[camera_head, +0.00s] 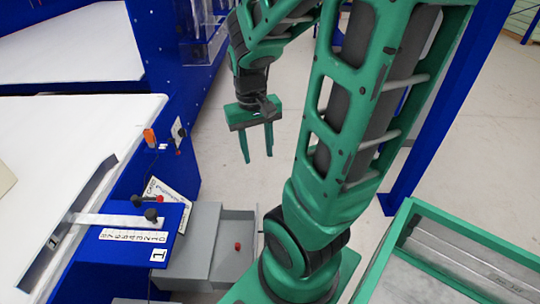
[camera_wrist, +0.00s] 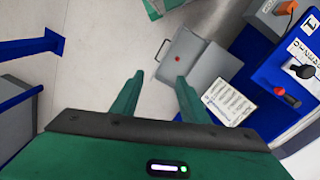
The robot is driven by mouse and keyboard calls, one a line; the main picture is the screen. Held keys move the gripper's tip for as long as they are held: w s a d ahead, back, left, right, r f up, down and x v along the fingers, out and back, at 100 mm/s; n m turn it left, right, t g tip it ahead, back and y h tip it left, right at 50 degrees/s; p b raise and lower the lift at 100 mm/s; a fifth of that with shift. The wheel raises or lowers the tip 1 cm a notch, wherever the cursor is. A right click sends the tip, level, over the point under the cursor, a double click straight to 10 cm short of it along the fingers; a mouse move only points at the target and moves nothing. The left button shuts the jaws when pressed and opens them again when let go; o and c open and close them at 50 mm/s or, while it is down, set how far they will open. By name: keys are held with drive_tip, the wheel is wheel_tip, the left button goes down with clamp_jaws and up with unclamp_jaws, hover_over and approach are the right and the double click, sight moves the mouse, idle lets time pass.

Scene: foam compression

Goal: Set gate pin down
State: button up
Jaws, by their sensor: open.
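A small red-headed piece, which may be the gate pin (camera_head: 238,246), lies in the open grey drawer (camera_head: 222,266). It also shows as a red dot in the wrist view (camera_wrist: 178,59). Another red knob (camera_head: 160,199) sits on the blue block beside a dark round knob (camera_head: 152,214); I cannot tell for sure which red piece is the pin. My gripper (camera_head: 257,158) hangs above the floor, up and away from the drawer, with its two green fingers apart and nothing between them. In the wrist view the fingers (camera_wrist: 160,80) point toward the drawer.
A white table (camera_head: 60,130) with a metal strip (camera_head: 110,220) and the blue block (camera_head: 135,250) stand at left. A printed sheet (camera_head: 168,198) leans by the block. A green-rimmed bin (camera_head: 470,222) is at lower right. A blue post rises at right. Floor below my gripper is clear.

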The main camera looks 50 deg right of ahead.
drive_tip(key=s+a+r+y, duration=0.1)
drive_tip(key=s+a+r, duration=0.2)
drive_tip(key=s, duration=0.5)
drive_tip(key=shift+a+r, duration=0.2)
drive_tip(key=shift+r, duration=0.55)
drive_tip(key=shift+w, duration=0.1)
